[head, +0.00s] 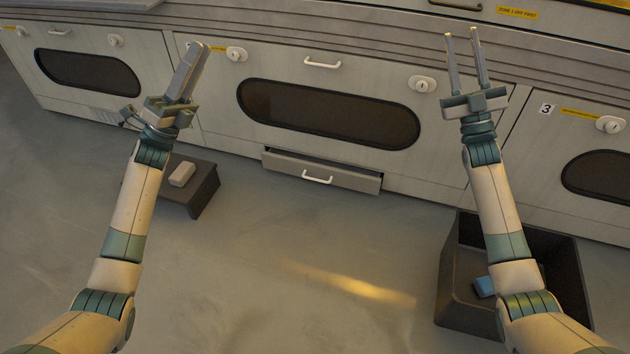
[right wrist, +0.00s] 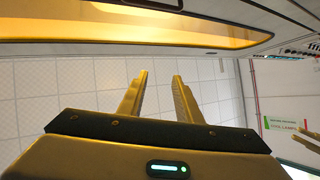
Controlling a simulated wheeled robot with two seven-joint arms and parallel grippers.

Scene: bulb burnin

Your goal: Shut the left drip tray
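A shallow drip tray (head: 348,178) with a white handle stands pulled out at the bottom of the middle cabinet front, below its dark oval window. It is the only pulled-out tray I see. My left gripper (head: 197,58) is raised left of the tray, apart from it, in front of the cabinets. Its fingers overlap in this view, so any gap between them is hidden. My right gripper (head: 463,42) is raised to the right of the tray, open and empty. The right wrist view also shows its two fingers (right wrist: 160,85) apart with nothing between them.
A low dark stand (head: 205,188) with a pale block (head: 182,174) is on the floor at left. A dark open bin (head: 455,290) with a blue item (head: 484,287) is at right, partly behind my right arm. The floor before the tray is clear.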

